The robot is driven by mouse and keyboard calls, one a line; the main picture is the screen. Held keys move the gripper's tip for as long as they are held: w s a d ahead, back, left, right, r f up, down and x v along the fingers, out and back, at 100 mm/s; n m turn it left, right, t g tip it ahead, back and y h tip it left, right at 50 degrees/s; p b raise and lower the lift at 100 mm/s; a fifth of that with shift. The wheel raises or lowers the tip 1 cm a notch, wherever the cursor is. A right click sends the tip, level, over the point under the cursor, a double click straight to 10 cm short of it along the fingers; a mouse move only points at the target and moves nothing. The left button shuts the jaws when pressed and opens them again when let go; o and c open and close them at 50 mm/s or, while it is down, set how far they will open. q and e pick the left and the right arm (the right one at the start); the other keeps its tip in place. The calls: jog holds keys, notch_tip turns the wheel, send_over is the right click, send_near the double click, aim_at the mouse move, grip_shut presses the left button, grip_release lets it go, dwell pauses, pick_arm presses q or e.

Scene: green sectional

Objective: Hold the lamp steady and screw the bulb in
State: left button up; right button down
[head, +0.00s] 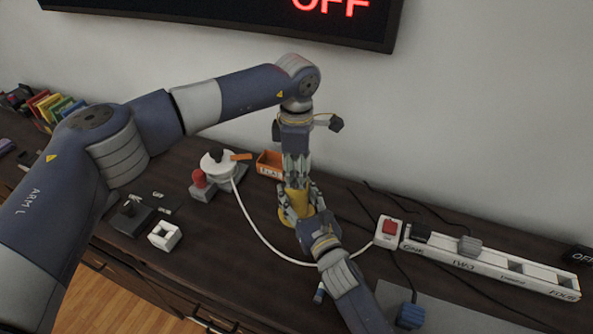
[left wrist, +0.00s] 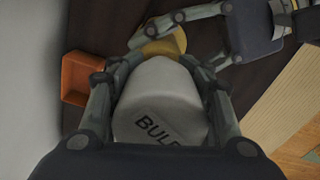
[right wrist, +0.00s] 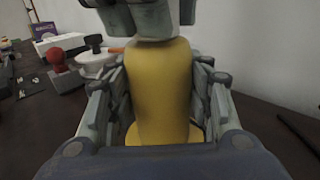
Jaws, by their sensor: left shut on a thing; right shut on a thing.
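The yellow lamp (head: 297,199) stands upright on the dark table, its round base showing under my grippers. My right gripper (head: 303,206) is shut around the lamp's body, which fills the right wrist view (right wrist: 164,95). The white bulb (left wrist: 160,105), marked "BULB", is between the fingers of my left gripper (left wrist: 165,75), which points straight down from above. In the head view my left gripper (head: 296,170) is directly over the lamp and its fingers hide the bulb. Whether the bulb touches the lamp's socket is hidden.
An orange tray (head: 268,163) sits behind the lamp. A white round device (head: 217,163) and a red knob (head: 199,178) are to the left. A white power strip (head: 490,263) with a red switch (head: 390,228) lies to the right. A white cable crosses the table in front.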

pick_arm(q)
jog(key=m, duration=0.2)
jog(key=shift+m, duration=0.4)
jog(key=o, duration=1.3)
jog(key=shift+o, duration=0.2)
jog(key=shift+r, duration=0.15)
notch_tip(320, 180, up, 12)
jog(key=shift+f, duration=0.1)
pick_arm(e)
jog(key=c, duration=0.7)
grip_release()
